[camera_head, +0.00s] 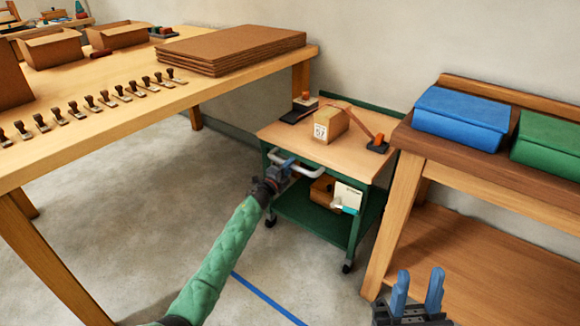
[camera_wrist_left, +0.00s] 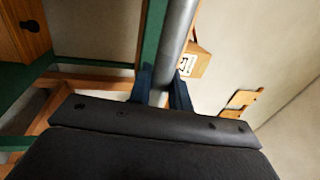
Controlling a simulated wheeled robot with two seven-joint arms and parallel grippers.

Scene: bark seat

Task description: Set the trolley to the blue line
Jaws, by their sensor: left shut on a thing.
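The trolley (camera_head: 282,131) has a wooden top and a green frame on casters. It stands between the long workbench and the right-hand bench. Its grey push handle (camera_head: 308,172) faces me. My left gripper (camera_head: 283,170) is shut on the handle's left part; the handle bar (camera_wrist_left: 178,40) runs between its blue fingers in the left wrist view. The blue line (camera_head: 268,299) lies on the floor in front of the trolley, partly hidden by my left arm. My right gripper (camera_head: 419,293) is at the lower right, open and empty, with its blue fingers pointing up.
A strapped cardboard box (camera_head: 330,125) rides on the trolley top. The long workbench (camera_head: 160,105) with brown boards (camera_head: 232,48) stands left. The right-hand bench (camera_head: 440,148), close to the trolley, holds blue (camera_head: 462,117) and green boxes (camera_head: 548,145). Floor left of the trolley is clear.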

